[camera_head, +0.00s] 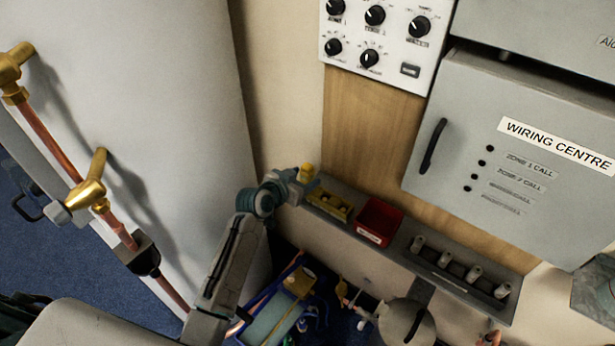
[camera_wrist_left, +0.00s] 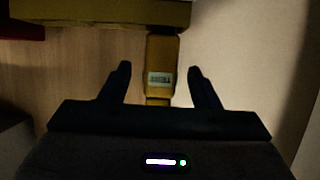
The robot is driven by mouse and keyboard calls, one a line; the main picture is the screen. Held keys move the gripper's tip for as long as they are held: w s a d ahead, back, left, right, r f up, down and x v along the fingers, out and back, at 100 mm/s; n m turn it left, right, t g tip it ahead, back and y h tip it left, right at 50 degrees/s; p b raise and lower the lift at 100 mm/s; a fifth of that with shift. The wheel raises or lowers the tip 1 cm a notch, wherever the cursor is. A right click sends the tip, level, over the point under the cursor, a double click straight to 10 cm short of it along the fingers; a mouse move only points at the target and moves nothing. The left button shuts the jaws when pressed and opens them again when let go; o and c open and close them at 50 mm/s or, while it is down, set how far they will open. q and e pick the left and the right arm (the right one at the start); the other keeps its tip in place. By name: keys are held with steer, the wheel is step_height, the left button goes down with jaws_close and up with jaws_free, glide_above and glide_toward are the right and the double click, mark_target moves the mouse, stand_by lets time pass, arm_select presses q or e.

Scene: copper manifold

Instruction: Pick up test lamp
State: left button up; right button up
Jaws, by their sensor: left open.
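The test lamp appears to be the yellow upright body with a small pale label (camera_wrist_left: 160,78) in the left wrist view. Its top seems to show as a yellow knob (camera_head: 307,170) in the head view, at the left end of the wall shelf. My left gripper (camera_head: 300,187) is at that end of the shelf. In the left wrist view its open fingers (camera_wrist_left: 160,72) stand on both sides of the yellow body, with a gap on each side. The dark palm hides the body's near end. My right gripper is not in view.
A yellow holder (camera_head: 331,205) and a red bin (camera_head: 378,222) sit on the shelf, with several grey cylinders to the right. The grey wiring centre cabinet (camera_head: 470,130) hangs above. Copper pipe with brass valves (camera_head: 88,190) runs at left. A cluttered blue crate (camera_head: 275,318) stands below.

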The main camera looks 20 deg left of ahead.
arm_select(q)
steer(key=shift+w+d+f, duration=0.1)
steer(key=shift+w+f, duration=0.15)
steer(key=shift+w, duration=0.2)
steer(key=c, duration=1)
steer(key=shift+c, duration=0.6)
steer(key=shift+r, duration=0.2)
